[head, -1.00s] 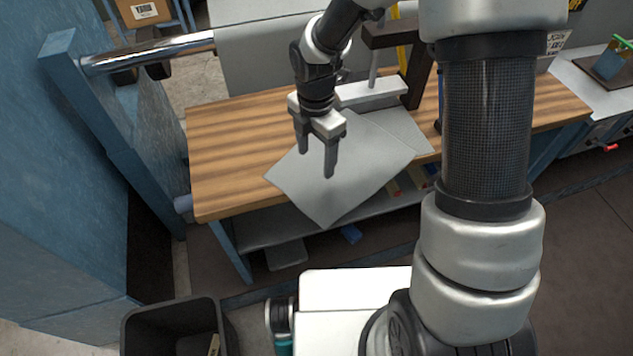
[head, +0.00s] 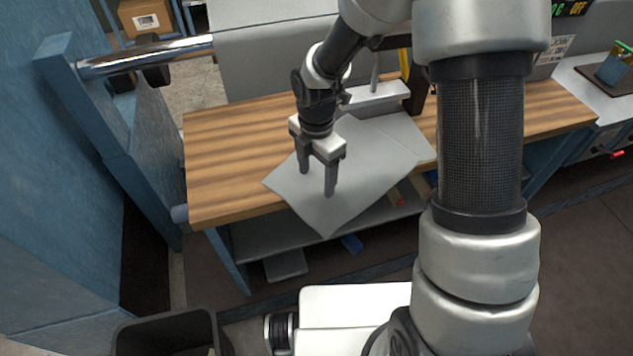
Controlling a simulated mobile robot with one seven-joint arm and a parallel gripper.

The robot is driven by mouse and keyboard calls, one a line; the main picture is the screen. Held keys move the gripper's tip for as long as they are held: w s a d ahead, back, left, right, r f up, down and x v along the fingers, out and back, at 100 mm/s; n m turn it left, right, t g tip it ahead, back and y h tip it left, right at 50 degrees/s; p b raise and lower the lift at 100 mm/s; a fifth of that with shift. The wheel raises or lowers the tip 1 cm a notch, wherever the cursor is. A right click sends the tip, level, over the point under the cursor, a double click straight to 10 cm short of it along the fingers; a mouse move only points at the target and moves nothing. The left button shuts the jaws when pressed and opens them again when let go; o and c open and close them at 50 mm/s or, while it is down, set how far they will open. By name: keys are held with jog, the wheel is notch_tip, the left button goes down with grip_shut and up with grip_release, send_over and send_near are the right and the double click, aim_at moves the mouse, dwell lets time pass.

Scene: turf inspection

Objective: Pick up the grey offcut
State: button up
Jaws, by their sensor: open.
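The grey offcut (head: 362,183) is a flat, square-cornered sheet on the wooden bench top. Its near corner sticks out past the bench's front edge. A second grey sheet, or another part of the same one, shows behind its right side; I cannot tell which. My gripper (head: 317,184) is open and points down over the left part of the offcut. Its two fingers are apart with nothing between them. I cannot tell whether the fingertips touch the sheet.
The wooden bench (head: 225,150) has bare room left of the sheet. A grey stand (head: 375,95) is behind it. A blue frame (head: 95,130) with a metal roller (head: 150,58) stands at left. A dark bin (head: 165,335) is at front left. A lower shelf (head: 270,235) runs under the bench.

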jog(key=shift+f, duration=0.15)
grip_shut()
dwell(0.4)
notch_tip(320, 180, up, 12)
jog(key=p, duration=1)
